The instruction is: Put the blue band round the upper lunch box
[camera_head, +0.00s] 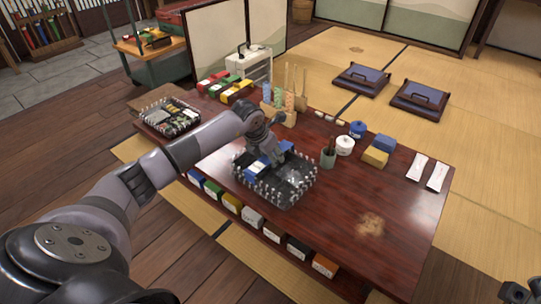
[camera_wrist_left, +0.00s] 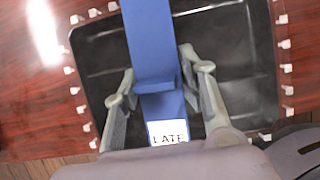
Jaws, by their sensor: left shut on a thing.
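A black tray-like box (camera_head: 290,190) with white pegs round its rim stands on the table. It also shows in the left wrist view (camera_wrist_left: 245,75). My left gripper (camera_head: 272,158) is over this box, pointing down. In the left wrist view my left gripper (camera_wrist_left: 160,86) is shut on the blue band (camera_wrist_left: 152,45), with one finger on each side. The band has a white label reading "LATE" and extends across the box. A second pegged box (camera_head: 160,128) with coloured pieces in it stands at the table's left end. A dark part of my right gripper (camera_head: 516,291) shows at the lower right corner.
Coloured labelled blocks (camera_head: 232,203) line the near side below the tabletop. A dark green cup (camera_head: 328,158), a white pot (camera_head: 345,145) and yellow blocks (camera_head: 375,156) stand right of the box. The table's (camera_head: 400,225) right front is mostly clear.

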